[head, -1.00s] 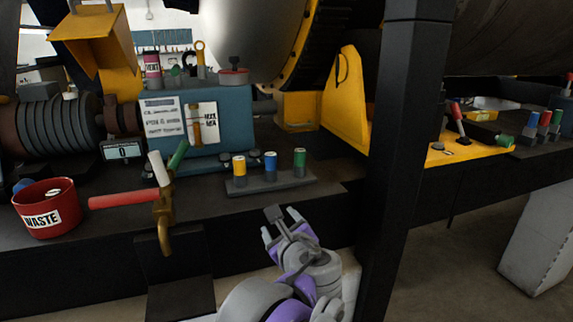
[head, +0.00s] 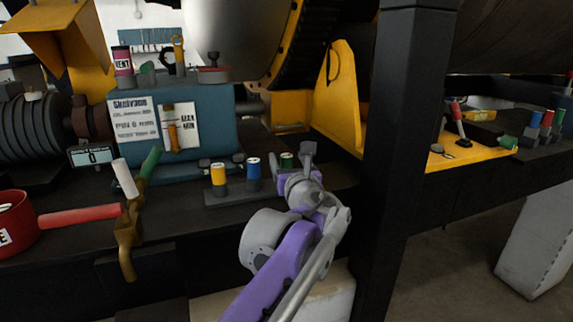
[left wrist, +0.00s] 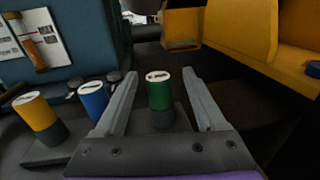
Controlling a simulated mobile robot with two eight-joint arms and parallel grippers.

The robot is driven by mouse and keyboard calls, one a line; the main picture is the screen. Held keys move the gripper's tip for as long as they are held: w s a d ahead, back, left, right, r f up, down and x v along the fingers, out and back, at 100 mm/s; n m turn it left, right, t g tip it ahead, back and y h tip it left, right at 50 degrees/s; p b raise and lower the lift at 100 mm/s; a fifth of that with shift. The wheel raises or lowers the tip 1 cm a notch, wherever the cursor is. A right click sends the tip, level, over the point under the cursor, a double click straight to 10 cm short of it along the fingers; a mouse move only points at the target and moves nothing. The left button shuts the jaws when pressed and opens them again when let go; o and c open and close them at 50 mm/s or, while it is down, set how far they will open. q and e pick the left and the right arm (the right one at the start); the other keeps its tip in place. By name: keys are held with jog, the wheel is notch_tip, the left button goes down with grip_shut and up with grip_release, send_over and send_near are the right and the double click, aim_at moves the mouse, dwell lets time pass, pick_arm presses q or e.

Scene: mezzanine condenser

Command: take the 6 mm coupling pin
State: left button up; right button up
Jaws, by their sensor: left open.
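Three coupling pins stand upright in a dark rack (head: 232,196) on the bench: a yellow one (head: 218,175), a blue one (head: 254,175) and a green one (head: 287,160). Each has a grey lower part and a pale marked top; I cannot read which is 6 mm. My left gripper (head: 296,166) is at the green pin and partly hides it in the head view. In the left wrist view the green pin (left wrist: 159,90) stands between the open fingers, with a gap on both sides. The blue pin (left wrist: 93,102) is just outside the left finger. My right gripper is not in view.
A teal housing (head: 190,110) stands behind the rack. A black post (head: 400,150) rises close to the right of my left arm. More coloured pins (head: 546,118) stand far right.

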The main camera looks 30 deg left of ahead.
pick_arm(q)
jog(key=x, duration=0.4)
jog(key=shift+a+f, duration=0.1)
jog(key=shift+a, duration=0.05)
jog(key=shift+s, duration=0.1)
grip_shut()
